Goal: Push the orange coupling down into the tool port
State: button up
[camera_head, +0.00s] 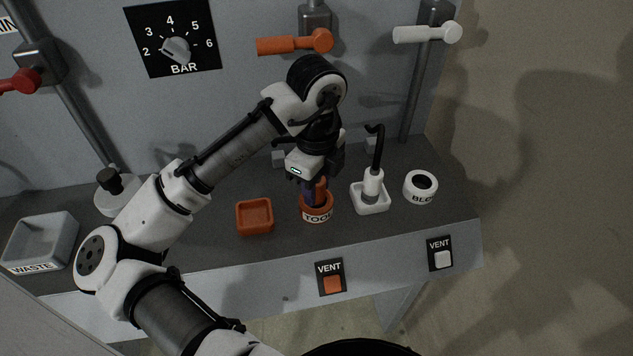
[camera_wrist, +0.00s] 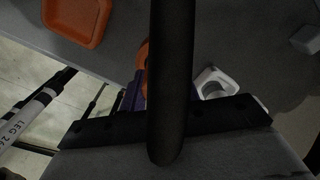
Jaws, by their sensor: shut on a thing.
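The orange coupling (camera_head: 321,185) is upright between the fingers of my gripper (camera_head: 314,189), which is shut on it. They are directly over the round orange tool port (camera_head: 317,214), labelled TOOL, on the bench. The coupling's lower end is at the port's mouth; the fingers and rim hide how deep it sits. In the wrist view a thick black bar, which looks like a hose (camera_wrist: 171,70), crosses the middle and hides most of the grip. A sliver of orange (camera_wrist: 143,62) shows beside it.
An empty orange tray (camera_head: 255,216) is left of the port. Right of it, a white coupling with a black hose (camera_head: 372,186) stands in a white holder (camera_head: 371,206), beside a white port (camera_head: 420,188). Orange (camera_head: 332,284) and white (camera_head: 442,259) vent buttons are on the front panel. A grey waste tray (camera_head: 40,241) is far left.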

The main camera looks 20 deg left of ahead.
jog(key=shift+f, duration=0.25)
jog(key=o, duration=1.2)
jog(key=shift+r, duration=0.1)
notch_tip(320, 180, up, 7)
jog(key=shift+r, duration=0.2)
